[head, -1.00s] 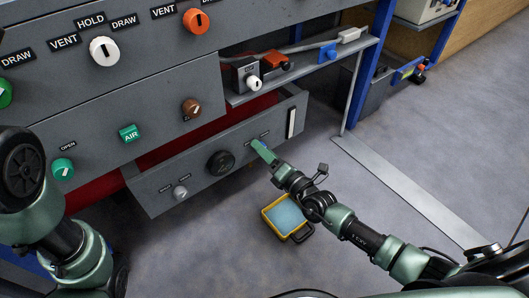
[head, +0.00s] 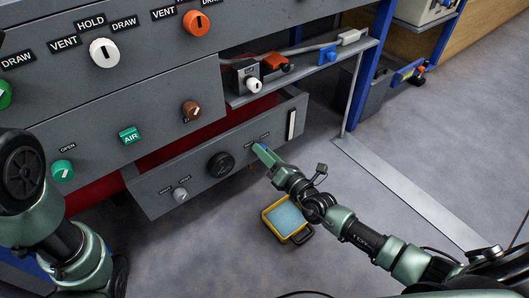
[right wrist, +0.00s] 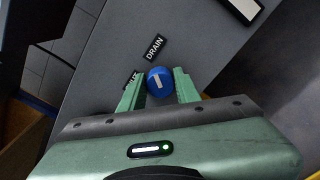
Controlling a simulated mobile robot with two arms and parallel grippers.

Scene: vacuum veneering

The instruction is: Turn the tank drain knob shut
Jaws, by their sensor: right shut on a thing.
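The drain knob (right wrist: 159,79) is a round blue knob with a white pointer mark, on the low grey panel (head: 160,195). In the right wrist view the pointer runs nearly up and down, slightly tilted. A DRAIN label (right wrist: 154,47) sits just above the knob; a second label (right wrist: 131,79) to its left is partly hidden by a finger. My right gripper (right wrist: 159,86) is shut on the knob, one green finger on each side. In the head view the right gripper (head: 263,155) meets the panel and mostly covers the knob. My left gripper is out of view.
A black knob (head: 221,164) and a small grey knob (head: 181,195) are left of my right gripper on the same panel. A yellow box with a blue top (head: 287,218) lies on the floor below my right arm. A shelf (head: 300,70) juts out above.

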